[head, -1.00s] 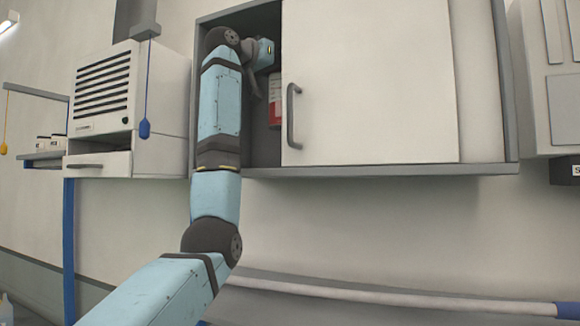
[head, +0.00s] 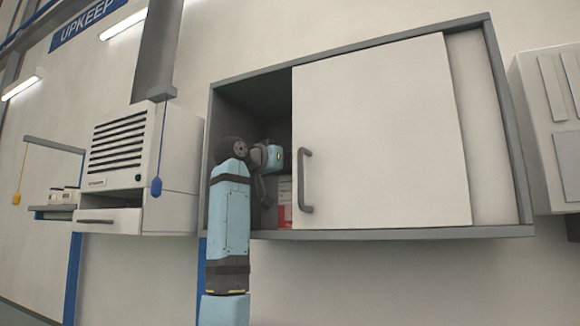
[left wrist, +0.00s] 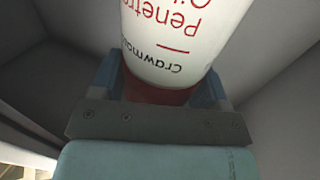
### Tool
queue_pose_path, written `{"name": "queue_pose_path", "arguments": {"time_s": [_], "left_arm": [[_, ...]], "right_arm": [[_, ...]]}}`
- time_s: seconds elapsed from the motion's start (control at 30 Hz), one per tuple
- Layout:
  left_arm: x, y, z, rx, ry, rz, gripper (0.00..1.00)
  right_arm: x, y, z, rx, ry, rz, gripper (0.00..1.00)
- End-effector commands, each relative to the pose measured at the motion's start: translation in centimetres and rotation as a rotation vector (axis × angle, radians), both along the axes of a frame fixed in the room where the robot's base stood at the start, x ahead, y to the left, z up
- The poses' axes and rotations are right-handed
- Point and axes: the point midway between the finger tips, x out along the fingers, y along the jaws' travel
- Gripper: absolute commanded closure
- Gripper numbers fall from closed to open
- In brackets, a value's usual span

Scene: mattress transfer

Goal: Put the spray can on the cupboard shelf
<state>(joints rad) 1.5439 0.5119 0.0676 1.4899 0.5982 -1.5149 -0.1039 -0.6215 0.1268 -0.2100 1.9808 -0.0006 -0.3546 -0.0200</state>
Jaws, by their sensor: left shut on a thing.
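The spray can (left wrist: 183,35) is white with red lettering and a red band, and fills the top middle of the left wrist view. My left gripper (left wrist: 160,88) is shut on it, a finger on each side near the red band. In the head view my left gripper (head: 274,157) is inside the open left part of the cupboard (head: 365,235), beside the sliding door's edge. A red and white item (head: 285,205) shows below it, partly behind the door; I cannot tell whether this is the held can. The right gripper is in no view.
The cupboard's sliding door (head: 385,130) with its grey handle (head: 304,180) covers the middle and right, close beside my left gripper. A vented white unit (head: 120,150) with a hanging blue pull (head: 156,187) is left of the cupboard.

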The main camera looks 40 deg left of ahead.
Motion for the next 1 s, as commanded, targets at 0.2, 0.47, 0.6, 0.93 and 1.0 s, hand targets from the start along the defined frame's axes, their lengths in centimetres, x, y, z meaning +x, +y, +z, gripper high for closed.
{"name": "queue_pose_path", "arguments": {"time_s": [0.2, 0.47, 0.6, 0.93, 1.0], "left_arm": [[0.0, 0.0, -0.3, 0.000, 0.000, 0.000, 0.24], [0.0, 0.0, -0.3, 0.000, 0.000, 0.000, 0.06], [0.0, 0.0, 0.1, 0.000, 0.000, -0.001, 0.06], [-5.6, 0.5, -0.4, 0.001, -0.004, 0.002, 0.06], [-7.1, 0.7, -0.3, 0.001, -0.004, 0.002, 0.06]], "right_arm": [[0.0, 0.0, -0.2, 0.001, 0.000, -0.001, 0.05], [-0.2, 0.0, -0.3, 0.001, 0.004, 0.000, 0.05], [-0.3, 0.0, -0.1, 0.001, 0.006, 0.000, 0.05], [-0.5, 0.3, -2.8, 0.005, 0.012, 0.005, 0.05], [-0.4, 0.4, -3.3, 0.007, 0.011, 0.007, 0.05]]}}
